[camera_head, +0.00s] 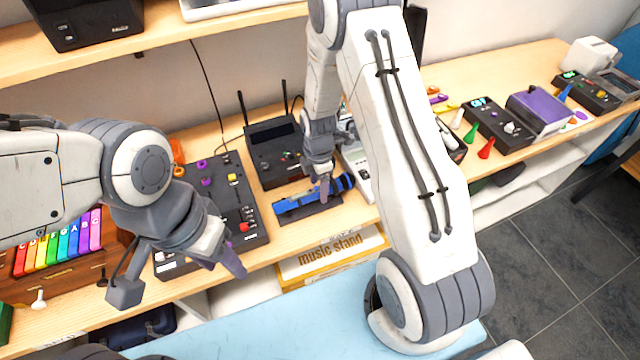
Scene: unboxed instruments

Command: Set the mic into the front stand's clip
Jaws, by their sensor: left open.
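A long blue item (300,205) with a rounded darker end lies on a dark base at the middle of the shelf top; it may be the mic, but I cannot tell it apart from a holder. My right gripper (323,190) reaches down over it, its fingers at the blue item's right half. Whether they are shut on it is unclear. My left gripper (228,262) is open and empty, in front of the black panel with knobs, apart from the blue item. I cannot make out the front stand's clip; my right arm covers part of the shelf.
A black device with antennas (272,150) stands behind the blue item. The black knob panel (250,213) lies left of it. A yellow box marked "music stand" (330,256) sits below the shelf edge. Colourful chime bars (62,242) are at left, more devices (497,125) at right.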

